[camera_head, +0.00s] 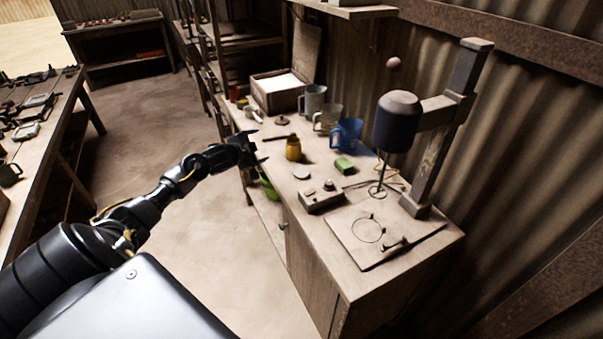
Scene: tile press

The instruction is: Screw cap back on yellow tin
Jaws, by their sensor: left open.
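The small yellow tin (293,150) stands upright on the workbench (330,235), near its left edge. Its top looks brownish, and I cannot tell whether a cap sits on it. A pale round disc (301,173) lies flat on the bench just in front of the tin. A dark round lid-like piece (282,121) lies behind it. I cannot tell which of these, if either, is the cap. My left gripper (263,146) is open and empty, left of the tin and apart from it, by the bench's left edge. My right gripper is not in view.
A blue mug (346,134), other mugs, a green block (344,164) and a small control box (320,197) stand near the tin. A press with a dark cylindrical head (395,125) rises at the right. An open box (278,96) stands at the back.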

